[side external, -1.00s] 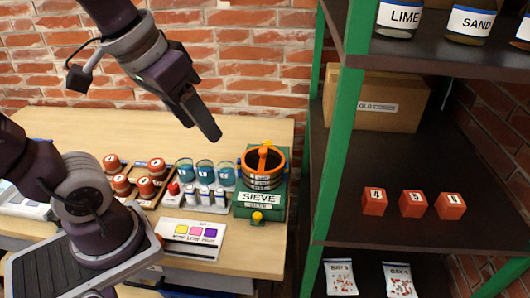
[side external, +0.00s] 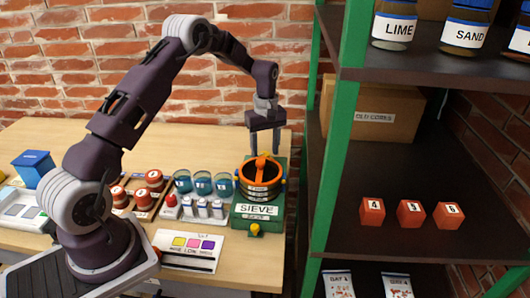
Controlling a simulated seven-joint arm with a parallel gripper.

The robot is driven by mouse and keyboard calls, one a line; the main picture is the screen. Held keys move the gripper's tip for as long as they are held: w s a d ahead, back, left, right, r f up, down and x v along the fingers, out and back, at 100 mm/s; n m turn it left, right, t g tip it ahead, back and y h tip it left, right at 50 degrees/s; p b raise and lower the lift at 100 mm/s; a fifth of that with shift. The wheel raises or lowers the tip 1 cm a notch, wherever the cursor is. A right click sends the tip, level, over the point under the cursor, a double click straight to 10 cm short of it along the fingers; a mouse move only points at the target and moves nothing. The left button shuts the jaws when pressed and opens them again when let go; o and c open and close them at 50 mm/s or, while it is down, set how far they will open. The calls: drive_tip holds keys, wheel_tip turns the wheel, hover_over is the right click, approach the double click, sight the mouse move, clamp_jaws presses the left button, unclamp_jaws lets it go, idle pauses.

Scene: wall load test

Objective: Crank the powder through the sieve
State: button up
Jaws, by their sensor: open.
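The sieve (side external: 262,188) stands near the right end of the table. It is a black and orange drum on a green base (side external: 256,214) labelled SIEVE. An orange crank (side external: 263,163) lies across its top, and a yellow knob (side external: 255,230) sits at the front of the base. My gripper (side external: 264,151) points straight down above the sieve. Its two fingers are apart, with their tips close to the crank; I cannot tell whether they touch it. No powder can be seen inside the drum from this angle.
Blue-tinted beakers (side external: 203,183) and small white bottles (side external: 202,208) stand just left of the sieve. Orange-brown jars (side external: 153,180) are further left. A card with coloured squares (side external: 190,248) lies in front. A green-framed shelf (side external: 343,150) rises close on the right.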

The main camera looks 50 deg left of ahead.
drive_tip(key=shift+f, duration=0.75)
clamp_jaws()
drive_tip(key=shift+m, duration=0.3)
